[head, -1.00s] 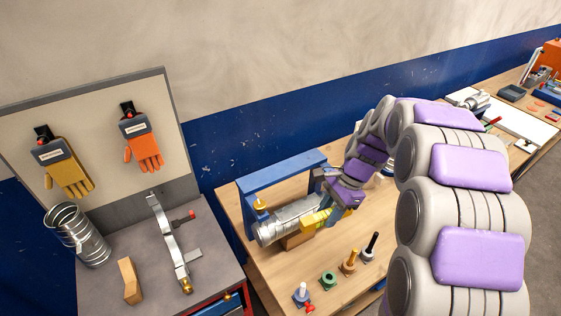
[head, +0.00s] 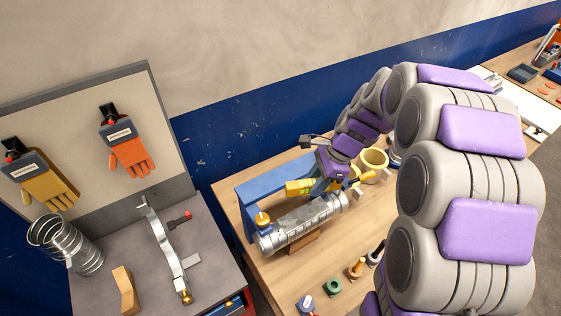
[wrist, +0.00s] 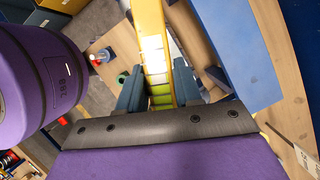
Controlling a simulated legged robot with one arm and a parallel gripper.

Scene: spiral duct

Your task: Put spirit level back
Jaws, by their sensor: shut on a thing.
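The spirit level (head: 298,188) is a yellow bar. My gripper (head: 322,186) is shut on it and holds it just above and behind the silver spiral duct (head: 308,220), near the blue frame (head: 258,182). In the wrist view the level (wrist: 152,35) runs away from me between the two dark blue fingers of my gripper (wrist: 158,82). A greenish vial part shows near the fingers. The duct lies on a wooden block on the bench. The part of the level inside the jaws is hidden.
The blue frame stands close behind the duct and also fills the right of the wrist view (wrist: 240,50). A yellow ring-shaped thing (head: 375,160) is right of my gripper. Several small tools stand at the bench front (head: 333,287). A grey side table (head: 215,235) is left.

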